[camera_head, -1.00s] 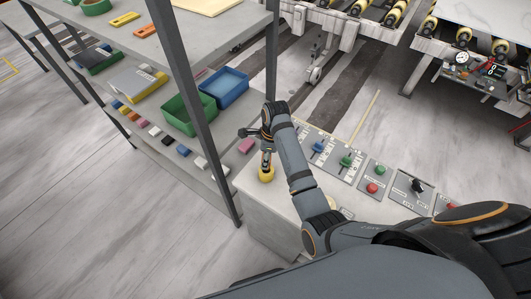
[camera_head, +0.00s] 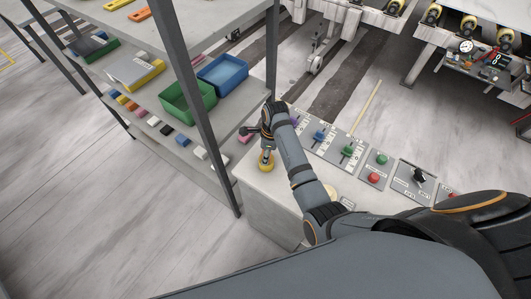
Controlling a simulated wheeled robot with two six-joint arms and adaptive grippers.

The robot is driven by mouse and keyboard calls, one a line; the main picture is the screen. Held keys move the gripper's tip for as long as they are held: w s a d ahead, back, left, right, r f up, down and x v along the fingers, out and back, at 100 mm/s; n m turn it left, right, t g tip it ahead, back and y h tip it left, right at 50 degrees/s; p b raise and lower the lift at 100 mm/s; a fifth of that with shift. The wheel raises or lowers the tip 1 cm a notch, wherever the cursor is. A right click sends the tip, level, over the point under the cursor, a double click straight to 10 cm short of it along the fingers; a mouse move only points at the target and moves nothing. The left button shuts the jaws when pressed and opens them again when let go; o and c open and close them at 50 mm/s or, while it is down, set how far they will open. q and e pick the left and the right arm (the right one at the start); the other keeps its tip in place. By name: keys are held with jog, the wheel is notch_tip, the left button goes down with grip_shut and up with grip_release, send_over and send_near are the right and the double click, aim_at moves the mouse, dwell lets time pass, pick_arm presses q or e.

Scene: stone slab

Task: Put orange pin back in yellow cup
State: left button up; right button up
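A small yellow cup (camera_head: 266,167) stands on the near left corner of the pale stone slab (camera_head: 262,188). My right gripper (camera_head: 265,148) points down directly above the cup, close to it. A small light-coloured part shows between the gripper and the cup, and I cannot tell whether it is a finger or part of a pin. No orange pin can be made out clearly. The fingers are too small and partly hidden by the wrist to show whether they are open or shut. My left gripper is not in view.
Panels with a blue lever (camera_head: 319,136), a green lever (camera_head: 348,151), a red button (camera_head: 374,177) and a black knob (camera_head: 418,176) line the slab to the right. A shelf with a green bin (camera_head: 187,104) and a blue bin (camera_head: 222,76) stands left, its post close by.

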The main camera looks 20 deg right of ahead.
jog(key=o, duration=0.5)
jog(key=r, duration=0.4)
jog(key=d+r, duration=0.1)
jog(key=r, duration=0.7)
jog(key=shift+s+d, duration=0.2)
jog(key=shift+d, duration=0.05)
